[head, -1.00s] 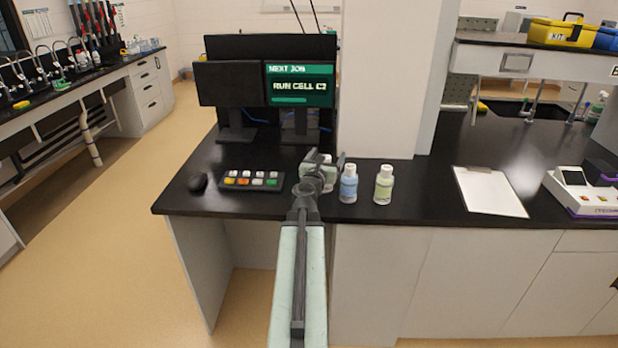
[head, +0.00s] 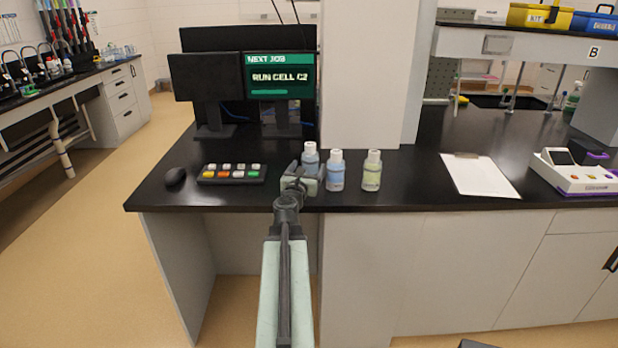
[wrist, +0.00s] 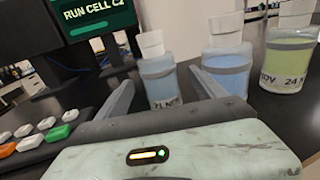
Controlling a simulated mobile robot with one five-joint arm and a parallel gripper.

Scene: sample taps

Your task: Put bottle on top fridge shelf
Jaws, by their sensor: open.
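Three white-capped bottles stand upright on the black bench: a left blue bottle (head: 310,158), a middle blue bottle (head: 335,173) and a right yellow-green bottle (head: 372,172). My gripper (head: 304,177) is open and low over the bench, just in front of the left blue bottle and hiding its lower part. In the wrist view, the left blue bottle (wrist: 160,78) shows between and beyond the two fingers of my gripper (wrist: 162,84). The middle blue bottle (wrist: 228,66) is just right of the right finger there. The yellow-green bottle (wrist: 288,60) is farther right. No fridge is in view.
A button panel (head: 232,174) and mouse (head: 175,177) lie left of my gripper. Two monitors (head: 280,90) and a white pillar (head: 365,75) stand behind. A clipboard (head: 480,175) and a white device (head: 577,177) lie right. The bench between bottles and clipboard is clear.

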